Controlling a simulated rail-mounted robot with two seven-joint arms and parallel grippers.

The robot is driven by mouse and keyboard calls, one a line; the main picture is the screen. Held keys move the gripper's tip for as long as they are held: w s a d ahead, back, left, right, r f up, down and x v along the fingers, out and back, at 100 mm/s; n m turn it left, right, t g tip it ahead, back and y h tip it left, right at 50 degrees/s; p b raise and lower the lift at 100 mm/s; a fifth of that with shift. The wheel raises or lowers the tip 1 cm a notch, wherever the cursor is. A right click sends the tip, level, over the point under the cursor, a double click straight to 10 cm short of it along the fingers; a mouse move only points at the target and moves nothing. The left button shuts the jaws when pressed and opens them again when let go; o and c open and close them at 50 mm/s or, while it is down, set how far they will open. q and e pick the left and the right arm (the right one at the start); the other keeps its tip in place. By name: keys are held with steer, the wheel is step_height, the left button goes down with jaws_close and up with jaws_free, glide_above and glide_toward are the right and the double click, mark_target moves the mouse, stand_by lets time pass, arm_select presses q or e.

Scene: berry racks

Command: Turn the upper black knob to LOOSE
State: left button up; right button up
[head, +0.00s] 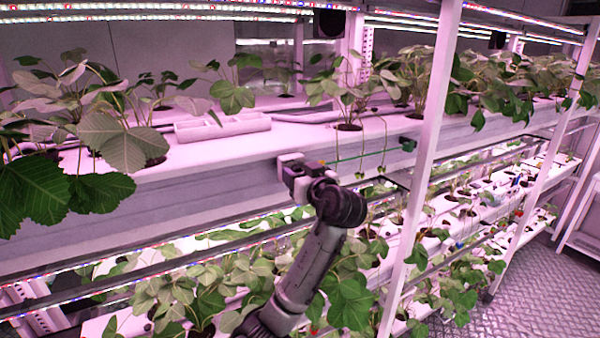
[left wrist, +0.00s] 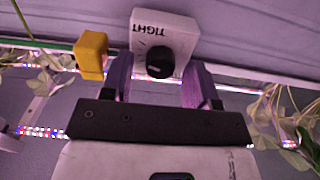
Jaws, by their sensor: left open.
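In the left wrist view the black knob (left wrist: 159,62) sits on a white box (left wrist: 176,27) with the word TIGHT, which appears upside down, and dial marks beside the knob. My left gripper (left wrist: 160,72) is open, one purple-lit finger on each side of the knob, with visible gaps; whether the tips reach its depth I cannot tell. In the head view my left gripper (head: 300,176) is at the front of the upper shelf, beside a white box (head: 290,158); the knob is hidden there. No LOOSE label is readable. My right gripper is not in view.
A yellow block (left wrist: 91,53) is close beside the left finger in the wrist view. A thin green line (head: 360,154) runs right along the shelf front to a dark green piece (head: 408,144). A white post (head: 424,150) stands to the right. Leaves hang around the shelves.

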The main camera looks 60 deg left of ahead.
arm_select(q)
steer(key=shift+c, duration=0.2)
steer(key=c, duration=0.9)
steer(key=shift+o, duration=0.2)
steer(key=shift+s+f+n+b, duration=0.1)
steer(key=shift+n+b, duration=4.2)
steer(key=shift+n, duration=0.4)
steer(key=shift+s+f+n+b, duration=0.1)
steer(key=shift+n+b, duration=4.2)
steer(key=shift+n, duration=0.4)
steer(key=shift+r+n, duration=0.1)
steer(key=shift+n, duration=0.2)
steer(key=o, duration=0.9)
